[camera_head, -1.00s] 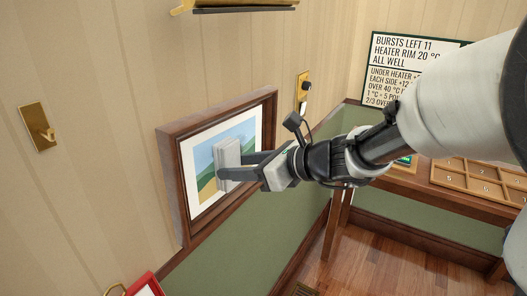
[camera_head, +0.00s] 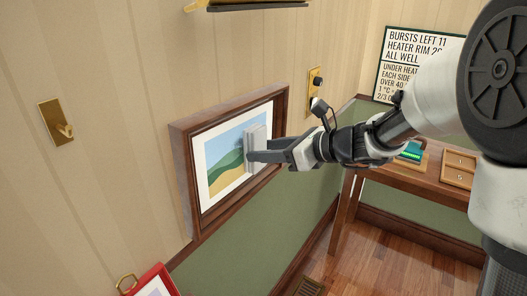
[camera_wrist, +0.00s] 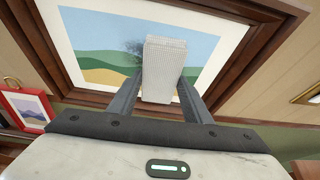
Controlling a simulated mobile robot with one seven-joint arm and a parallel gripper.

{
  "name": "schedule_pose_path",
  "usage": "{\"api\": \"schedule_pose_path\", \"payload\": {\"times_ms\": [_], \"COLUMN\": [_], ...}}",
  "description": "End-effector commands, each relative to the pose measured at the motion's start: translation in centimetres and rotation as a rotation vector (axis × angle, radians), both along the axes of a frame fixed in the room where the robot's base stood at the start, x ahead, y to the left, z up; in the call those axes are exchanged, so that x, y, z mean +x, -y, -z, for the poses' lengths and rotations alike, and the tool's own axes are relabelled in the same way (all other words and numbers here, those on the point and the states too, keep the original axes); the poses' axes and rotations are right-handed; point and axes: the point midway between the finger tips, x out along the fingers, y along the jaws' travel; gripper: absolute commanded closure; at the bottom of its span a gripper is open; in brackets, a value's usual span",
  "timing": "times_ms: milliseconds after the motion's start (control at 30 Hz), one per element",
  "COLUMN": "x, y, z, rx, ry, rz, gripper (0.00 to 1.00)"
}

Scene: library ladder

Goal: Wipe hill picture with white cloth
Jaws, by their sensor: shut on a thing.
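The hill picture (camera_head: 226,166) hangs on the wall in a dark wooden frame, with a white border, blue sky, green hills and a tan slope. In the wrist view the picture (camera_wrist: 100,52) shows a dark speckled smudge (camera_wrist: 134,47) just left of the cloth. My gripper (camera_head: 252,156) is shut on the folded white cloth (camera_head: 255,139) and holds it at the right part of the picture. In the wrist view the cloth (camera_wrist: 163,66) stands between the two fingers. It looks close against the picture; contact is hidden. It covers part of the scene behind it.
A brass hook plate (camera_head: 56,121) is on the wall at left, and a brass switch plate (camera_head: 315,82) is right of the frame. A red-framed picture (camera_head: 152,283) is low at left. A desk (camera_head: 420,182) with a tray stands at right.

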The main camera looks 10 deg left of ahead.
Motion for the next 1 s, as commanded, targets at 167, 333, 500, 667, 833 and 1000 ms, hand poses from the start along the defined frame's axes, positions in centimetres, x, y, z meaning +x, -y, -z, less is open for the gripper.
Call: {"api": "schedule_pose_path", "payload": {"times_ms": [167, 333, 500, 667, 833, 1000], "x": [0.7, 2.2, 3.2, 3.2, 2.0, 0.6], "y": [0.2, 0.8, 1.1, 1.4, 0.9, 0.4], "z": [0.0, 0.0, 0.1, 0.1, 0.1, 0.0], "rx": [0.0, 0.0, 0.001, 0.002, 0.001, 0.001], "ry": [0.0, 0.0, 0.0, 0.001, 0.002, 0.002], "rz": [0.001, 0.002, 0.0, 0.001, 0.0, 0.0], "gripper": [0.73, 0.73, 0.73, 0.73, 0.73, 0.73]}}
